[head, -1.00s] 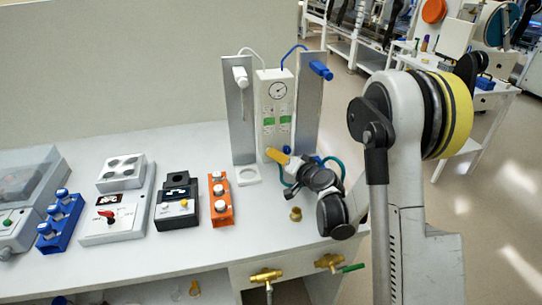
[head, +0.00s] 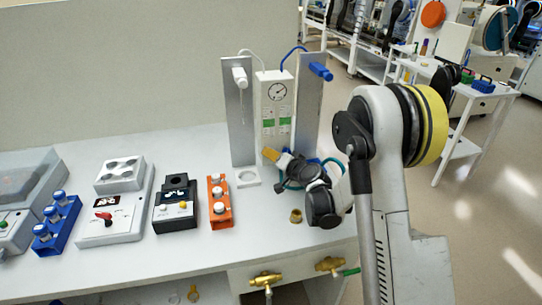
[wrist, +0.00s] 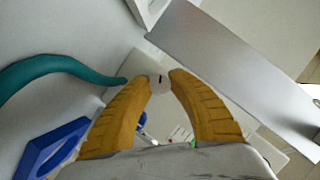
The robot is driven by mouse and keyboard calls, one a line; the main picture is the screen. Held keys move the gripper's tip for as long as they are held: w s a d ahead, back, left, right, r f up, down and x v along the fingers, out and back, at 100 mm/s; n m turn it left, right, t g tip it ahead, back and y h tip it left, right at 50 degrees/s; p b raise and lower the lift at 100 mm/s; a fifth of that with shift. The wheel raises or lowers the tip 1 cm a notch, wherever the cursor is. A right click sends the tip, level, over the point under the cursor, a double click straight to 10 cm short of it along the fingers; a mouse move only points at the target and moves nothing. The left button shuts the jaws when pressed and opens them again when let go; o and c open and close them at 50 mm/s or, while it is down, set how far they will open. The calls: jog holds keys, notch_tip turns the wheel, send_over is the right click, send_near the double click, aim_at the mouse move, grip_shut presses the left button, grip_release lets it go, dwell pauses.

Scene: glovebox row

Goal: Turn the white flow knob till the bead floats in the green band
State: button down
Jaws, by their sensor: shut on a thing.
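The white flow knob (wrist: 160,83), with a short black mark on its face, sits between the tips of my gripper's yellow fingers (wrist: 158,76) in the wrist view. My gripper is shut on it. In the head view my gripper (head: 270,155) is at the foot of the white flow panel (head: 274,84) and hides the knob. The panel has a round dial (head: 277,91) and two flow tubes with green bands (head: 268,122) side by side. I cannot make out the bead at this size.
Grey upright plates (head: 239,125) flank the panel, with a white nozzle (head: 240,77) and a blue one (head: 320,71). A teal hose (wrist: 50,68) curves beside my fingers. An orange rack (head: 219,206) and a black device (head: 176,208) stand to the left.

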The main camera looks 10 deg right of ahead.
jog(key=shift+n, duration=0.3)
jog(key=n+h, duration=0.1)
jog(key=n, duration=0.1)
jog(key=shift+a+n+g+h, duration=0.1)
jog(key=shift+n+g+h, duration=0.2)
jog(key=shift+h, duration=0.1)
jog(key=n+h+b, duration=0.1)
jog(key=n+h, duration=0.1)
jog(key=n, duration=0.1)
jog(key=shift+n, duration=0.3)
jog(key=n+h+b, duration=0.1)
jog(key=n+h, duration=0.1)
jog(key=n, duration=0.1)
jog(key=shift+h, duration=0.3)
jog(key=shift+n+h+b, duration=0.8)
jog(key=shift+n+b, duration=0.05)
jog(key=shift+n, duration=0.25)
jog(key=c, duration=1.2)
grip_release()
jog(key=shift+o, duration=0.2)
